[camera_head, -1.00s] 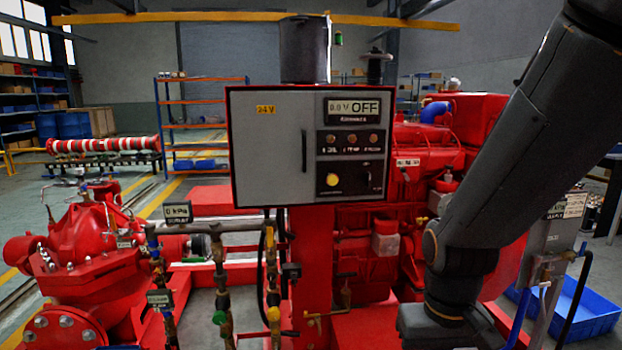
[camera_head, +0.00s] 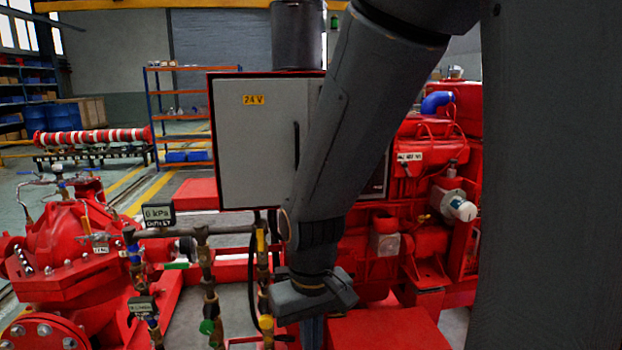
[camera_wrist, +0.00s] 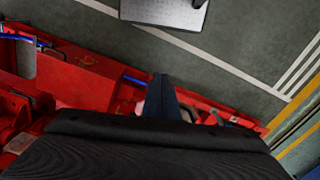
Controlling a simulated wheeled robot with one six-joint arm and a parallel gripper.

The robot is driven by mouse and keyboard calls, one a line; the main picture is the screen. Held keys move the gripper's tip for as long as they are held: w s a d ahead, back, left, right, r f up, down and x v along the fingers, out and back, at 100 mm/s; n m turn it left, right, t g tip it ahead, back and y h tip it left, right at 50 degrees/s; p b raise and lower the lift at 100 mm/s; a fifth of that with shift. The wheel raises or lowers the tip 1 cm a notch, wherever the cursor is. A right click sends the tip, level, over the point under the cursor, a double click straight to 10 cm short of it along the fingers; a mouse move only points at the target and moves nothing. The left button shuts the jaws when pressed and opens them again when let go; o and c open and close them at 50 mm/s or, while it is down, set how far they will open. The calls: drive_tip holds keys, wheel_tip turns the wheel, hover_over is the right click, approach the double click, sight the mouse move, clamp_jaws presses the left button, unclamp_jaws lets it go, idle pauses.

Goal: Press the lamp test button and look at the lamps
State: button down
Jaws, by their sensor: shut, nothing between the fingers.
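The grey control box (camera_head: 262,140) with a yellow 24 V label stands in the middle of the head view. My arm crosses in front of its right half. The lamps, the display and the lamp test button are hidden behind it; only a dark strip of the panel (camera_head: 377,180) shows at the right. My gripper (camera_wrist: 162,97) points away from the wrist camera, its fingers together and empty, over red machinery. In the head view it hangs low, below the box, mostly cut off by the bottom edge.
The red engine (camera_head: 425,150) stands right of the box, and a red pump (camera_head: 70,240) at the left. Pipes with valves (camera_head: 205,270) run below the box. The wrist view shows grey floor (camera_wrist: 225,65) beyond the red machinery.

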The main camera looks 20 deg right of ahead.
drive_tip(key=shift+d+r, duration=0.1)
drive_tip(key=w+d+r+n+t+h+p, duration=0.1)
drive_tip(key=w+d+r+n+h+p, duration=0.4)
drive_tip(key=d+r, duration=0.45)
drive_tip(key=w+d+r+n+t+h+p, duration=0.2)
drive_tip(key=w+r+t, duration=0.1)
drive_tip(key=w+r, duration=0.2)
drive_tip(key=w+d+r+n+t+h+p, duration=0.1)
drive_tip(key=w+d+r+n+t+p, duration=0.1)
drive_tip(key=w+r, duration=0.4)
drive_tip(key=shift+w+d+t+h+p, duration=0.45)
drive_tip(key=shift+w+t, duration=0.15)
drive_tip(key=shift+t, duration=0.1)
drive_tip(key=w+d, duration=0.2)
drive_tip(key=w, duration=0.6)
drive_tip(key=shift+w+d+p, duration=0.2)
drive_tip(key=shift+w+p, duration=0.05)
drive_tip(key=shift+p, duration=0.1)
